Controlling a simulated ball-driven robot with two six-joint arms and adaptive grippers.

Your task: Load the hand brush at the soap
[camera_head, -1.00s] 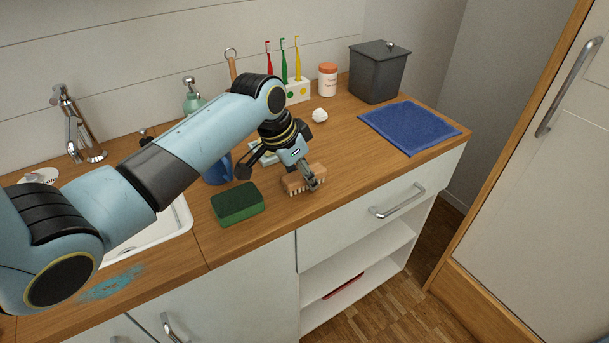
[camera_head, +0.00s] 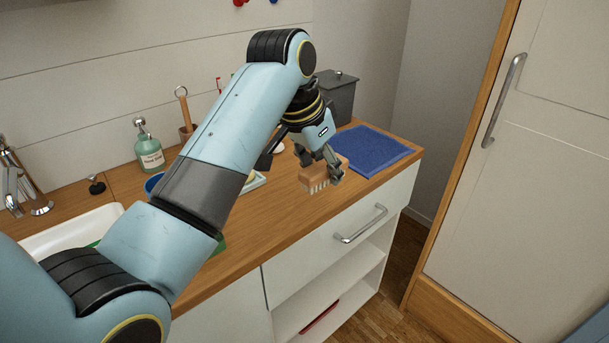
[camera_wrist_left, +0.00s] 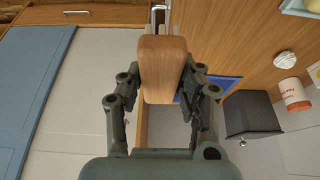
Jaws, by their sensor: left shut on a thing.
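My left gripper (camera_head: 333,165) is shut on the hand brush (camera_head: 316,180), a wooden block with pale bristles pointing down. The brush is held above the counter near its front edge. In the left wrist view the brush's wooden back (camera_wrist_left: 163,65) sits between the two fingers (camera_wrist_left: 160,92). The pale soap (camera_wrist_left: 310,4) is cut off at the top right corner of the left wrist view, on a light dish. In the head view the dish (camera_head: 258,182) shows only partly beside my left forearm, which hides much of it. My right gripper is not in view.
A blue cloth (camera_head: 372,150) lies on the counter's right end, with a dark lidded bin (camera_head: 335,100) behind it. A soap bottle (camera_head: 148,150) stands at the back near the sink (camera_head: 70,232). The drawer (camera_head: 330,238) below is shut.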

